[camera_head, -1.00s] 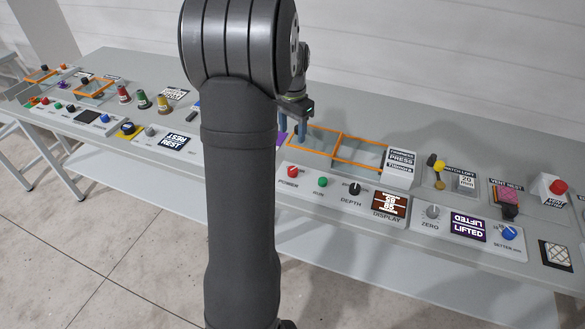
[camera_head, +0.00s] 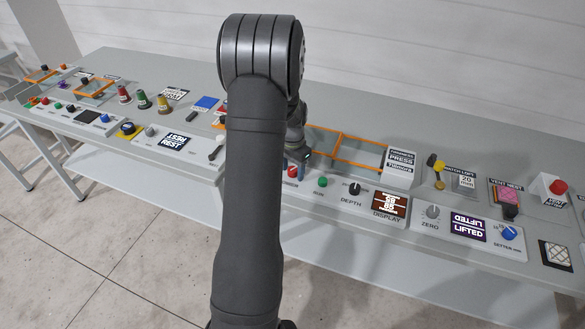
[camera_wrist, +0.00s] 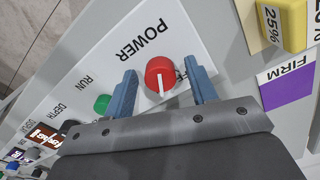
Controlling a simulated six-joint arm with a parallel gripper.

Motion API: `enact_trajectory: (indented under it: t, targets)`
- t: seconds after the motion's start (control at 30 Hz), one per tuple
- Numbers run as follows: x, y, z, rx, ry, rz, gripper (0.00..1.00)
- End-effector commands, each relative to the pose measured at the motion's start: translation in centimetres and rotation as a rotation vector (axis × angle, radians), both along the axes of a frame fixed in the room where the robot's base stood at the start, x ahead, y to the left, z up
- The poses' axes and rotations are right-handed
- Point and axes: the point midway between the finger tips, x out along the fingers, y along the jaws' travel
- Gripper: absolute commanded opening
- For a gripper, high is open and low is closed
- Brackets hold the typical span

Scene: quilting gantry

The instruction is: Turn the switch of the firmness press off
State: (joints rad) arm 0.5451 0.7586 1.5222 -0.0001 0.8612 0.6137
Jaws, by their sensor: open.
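The firmness press panel (camera_head: 335,204) carries a red POWER knob (camera_head: 292,171), a green RUN button (camera_head: 322,182), a black DEPTH knob (camera_head: 355,188) and a brown DISPLAY (camera_head: 389,205). In the wrist view the red knob (camera_wrist: 160,75) has a white pointer line. My gripper (camera_wrist: 162,88) is open, with one blue finger on each side of the red knob. I cannot tell whether the fingers touch it. In the head view my gripper (camera_head: 299,162) is just above the panel at the POWER knob, partly hidden by my arm.
Behind the panel is an orange-framed bay (camera_head: 362,164), with the white press sign block (camera_head: 400,168) to its right. In the wrist view a yellow block (camera_wrist: 283,22) and a purple FIRM label (camera_wrist: 288,88) lie close to the right finger. The green RUN button (camera_wrist: 102,103) is near the left finger.

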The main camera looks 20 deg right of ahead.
Motion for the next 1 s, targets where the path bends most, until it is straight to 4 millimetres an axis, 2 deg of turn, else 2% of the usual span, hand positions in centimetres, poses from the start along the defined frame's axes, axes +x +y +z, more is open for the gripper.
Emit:
enact_trajectory:
  t: [0.17,0.4,0.77,1.0]
  targets:
    - [0.00,0.00,0.01,0.000,0.000,0.000,0.52]
    - [0.01,-0.01,0.03,0.000,0.000,0.000,0.07]
    - [0.01,-0.02,0.06,-0.001,0.000,0.049,0.07]
    - [0.00,-0.03,0.08,-0.001,0.000,0.200,0.07]
